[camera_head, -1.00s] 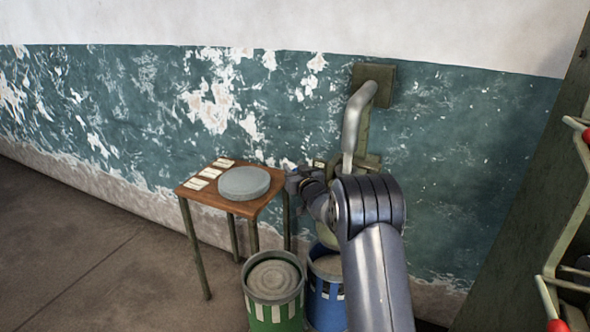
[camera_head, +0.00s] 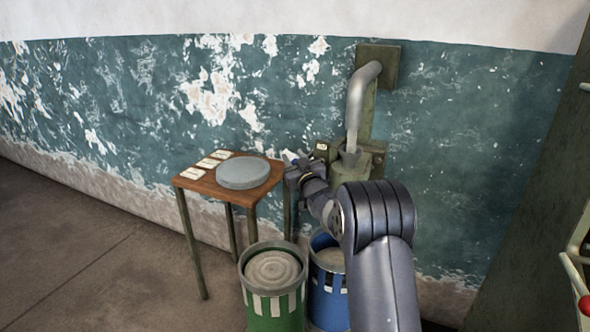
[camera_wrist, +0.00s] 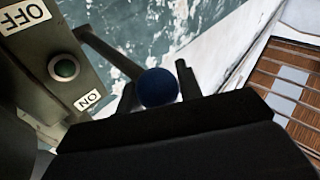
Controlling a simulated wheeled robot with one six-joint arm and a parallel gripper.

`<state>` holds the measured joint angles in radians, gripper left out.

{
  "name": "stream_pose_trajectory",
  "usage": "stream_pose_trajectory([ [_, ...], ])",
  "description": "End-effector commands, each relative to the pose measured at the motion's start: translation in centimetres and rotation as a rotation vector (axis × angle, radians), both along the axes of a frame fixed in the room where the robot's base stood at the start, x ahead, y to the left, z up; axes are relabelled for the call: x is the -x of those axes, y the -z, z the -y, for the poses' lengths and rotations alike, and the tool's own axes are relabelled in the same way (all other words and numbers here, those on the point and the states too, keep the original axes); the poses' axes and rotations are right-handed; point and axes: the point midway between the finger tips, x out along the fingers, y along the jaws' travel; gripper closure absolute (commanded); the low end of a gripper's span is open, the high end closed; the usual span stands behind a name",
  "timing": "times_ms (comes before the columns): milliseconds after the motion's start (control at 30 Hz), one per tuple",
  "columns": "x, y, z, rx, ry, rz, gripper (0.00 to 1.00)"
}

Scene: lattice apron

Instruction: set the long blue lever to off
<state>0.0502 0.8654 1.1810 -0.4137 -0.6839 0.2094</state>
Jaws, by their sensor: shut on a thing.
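The lever's blue ball knob (camera_wrist: 157,88) sits between the two fingers of my gripper (camera_wrist: 157,90) in the wrist view, and the gripper is shut on it. The lever's dark rod (camera_wrist: 105,50) runs from the knob up left to the side of a grey-green box (camera_wrist: 85,75). The box carries an OFF label (camera_wrist: 25,12) at upper left and an ON label (camera_wrist: 88,100) lower down. The rod meets the box between the two labels' heights; its exact setting is unclear. In the head view my gripper (camera_head: 292,173) is beside the table's right edge, and the lever is mostly hidden.
A green round button or lamp (camera_wrist: 64,67) is between the labels. A wooden table (camera_head: 200,184) with a grey disc (camera_head: 243,173) stands left of my gripper. A green bucket (camera_head: 272,305) and a blue bucket (camera_head: 327,290) stand below. A grey pipe (camera_head: 358,105) rises behind.

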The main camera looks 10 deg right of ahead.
Motion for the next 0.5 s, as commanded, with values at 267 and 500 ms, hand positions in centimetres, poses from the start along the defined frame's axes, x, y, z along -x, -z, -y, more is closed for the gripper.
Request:
stream_pose_trajectory([
  [267, 0.2, 2.9, 0.0, 0.062, 0.003, 0.083, 1.0],
  [500, 0.3, 3.8, 0.0, 0.082, 0.004, 0.111, 1.0],
])
